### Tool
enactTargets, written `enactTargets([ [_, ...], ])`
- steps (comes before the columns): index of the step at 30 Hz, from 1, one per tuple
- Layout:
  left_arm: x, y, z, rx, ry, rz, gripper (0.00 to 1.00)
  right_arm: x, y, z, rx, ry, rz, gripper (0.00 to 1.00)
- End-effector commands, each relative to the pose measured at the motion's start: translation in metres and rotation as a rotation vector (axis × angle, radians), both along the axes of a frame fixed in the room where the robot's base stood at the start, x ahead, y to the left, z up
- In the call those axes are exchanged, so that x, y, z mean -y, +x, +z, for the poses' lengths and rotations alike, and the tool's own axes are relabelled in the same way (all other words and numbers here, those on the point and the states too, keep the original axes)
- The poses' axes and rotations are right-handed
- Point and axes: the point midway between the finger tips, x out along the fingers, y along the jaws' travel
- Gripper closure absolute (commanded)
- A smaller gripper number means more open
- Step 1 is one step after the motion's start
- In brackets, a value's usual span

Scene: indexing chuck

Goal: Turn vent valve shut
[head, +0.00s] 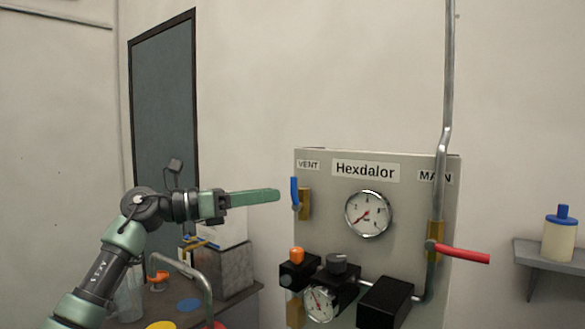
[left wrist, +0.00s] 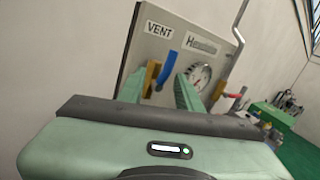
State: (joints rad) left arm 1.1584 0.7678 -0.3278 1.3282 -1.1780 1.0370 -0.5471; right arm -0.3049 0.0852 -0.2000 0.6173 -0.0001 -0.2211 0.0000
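The vent valve's blue handle (head: 294,192) points up on its brass body (head: 305,204), at the upper left of the grey panel (head: 405,184) under the VENT label (head: 308,165). My left gripper (head: 277,195) points at it from the left, its tips a little short of the handle in the head view. In the left wrist view, its two green fingers (left wrist: 160,88) stand apart with nothing between them, and the blue handle (left wrist: 167,68) shows beyond, in the gap between them. I see no contact. My right gripper is not in view.
The main valve's red handle (head: 462,254) sticks out to the right. A round gauge (head: 369,214) sits mid-panel. Below the vent valve, an orange knob (head: 296,254), a black knob (head: 337,263) and a lower gauge (head: 320,303) protrude. A cluttered bench (head: 160,307) stands at left.

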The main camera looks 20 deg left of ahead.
Motion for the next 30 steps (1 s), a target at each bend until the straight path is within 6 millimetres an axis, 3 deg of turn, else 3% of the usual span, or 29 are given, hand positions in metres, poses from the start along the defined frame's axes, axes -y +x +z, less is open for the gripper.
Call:
enactTargets([
  [1, -0.002, -0.009, 0.019, 0.043, 0.063, 0.007, 0.65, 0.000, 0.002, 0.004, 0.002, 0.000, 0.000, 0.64],
  [6, 0.000, -0.017, 0.035, 0.094, 0.146, 0.017, 0.65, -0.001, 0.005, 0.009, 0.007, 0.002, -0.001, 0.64],
  [19, 0.050, 0.020, 0.036, 0.091, 0.138, 0.015, 0.65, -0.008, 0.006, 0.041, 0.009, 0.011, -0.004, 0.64],
  [30, 0.059, 0.027, 0.032, 0.090, 0.139, 0.018, 0.65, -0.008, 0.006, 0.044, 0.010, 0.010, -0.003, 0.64],
])
